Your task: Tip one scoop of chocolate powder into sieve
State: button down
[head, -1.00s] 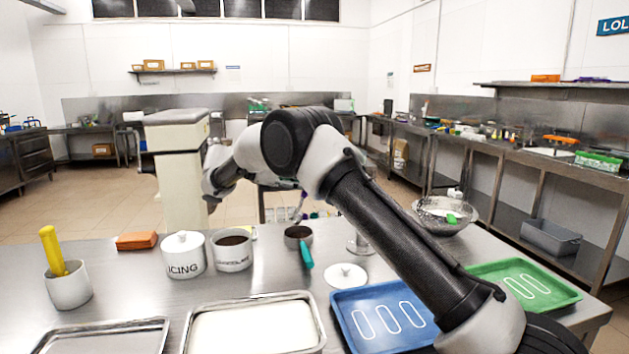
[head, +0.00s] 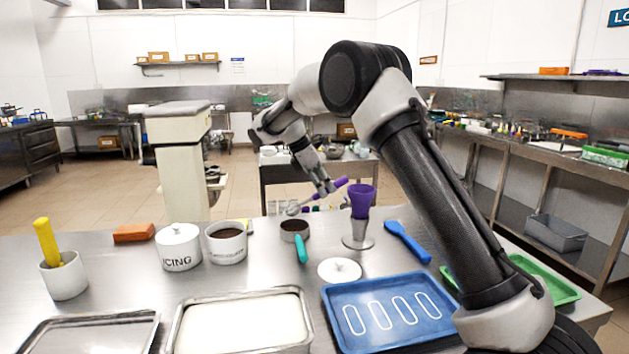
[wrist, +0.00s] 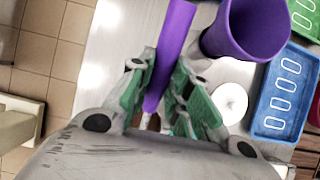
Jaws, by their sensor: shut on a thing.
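My gripper (head: 327,187) is shut on the purple handle of a scoop (head: 341,183), above the table's far side. The handle (wrist: 172,45) also shows between the fingers (wrist: 158,85) in the wrist view. The scoop's grey bowl (head: 293,209) points left in the head view, close to the sieve in that picture; its contents are unclear. The round sieve (head: 294,237) with a teal handle stands on the table, dark brown inside. Left of it is the white chocolate pot (head: 227,256), open, with dark brown powder in it.
A purple cup (head: 362,199) sits in a metal stand right of the sieve. A white lid (head: 339,270), blue tray (head: 340,333), blue spatula (head: 407,242), icing pot (head: 179,256), orange sponge (head: 134,233) and white-filled pan (head: 306,320) are around. My arm hides part of the right side.

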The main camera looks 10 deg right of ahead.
jog(key=d+f+y, duration=0.1)
jog(key=y, duration=0.1)
jog(key=f+y, duration=0.1)
jog(key=y, duration=0.1)
jog(key=shift+d+f, duration=0.15)
jog(key=shift+d, duration=0.25)
jog(key=shift+d+r, duration=0.15)
jog(key=shift+r, duration=0.3)
